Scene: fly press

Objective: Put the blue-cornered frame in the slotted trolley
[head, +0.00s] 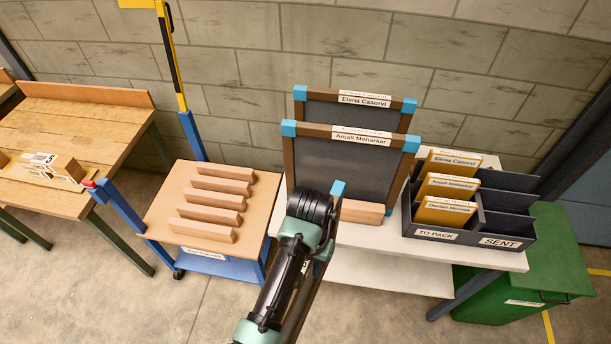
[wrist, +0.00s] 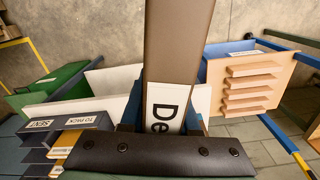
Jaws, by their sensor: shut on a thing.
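My gripper (head: 322,232) is shut on a brown-edged frame (wrist: 178,50) with a white label starting "De". In the head view this frame is nearly edge-on, largely hidden by my arm; a blue corner (head: 337,189) shows just beyond the gripper. The slotted trolley (head: 168,203) stands to the left, blue with a wooden top carrying several parallel slats; it also shows at right in the wrist view (wrist: 285,75). Two other blue-cornered frames, labelled Anjali Moharkar (head: 375,160) and Elena Casorvi (head: 335,108), stand upright behind the gripper.
A white table (head: 390,245) bears the standing frames, a wooden block (head: 362,212) and a dark TO PACK / SENT box (head: 470,238) with several orange packets. A green bin (head: 550,265) stands right. A wooden bench (head: 75,125) is left. A blue-and-yellow post (head: 185,110) rises behind the trolley.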

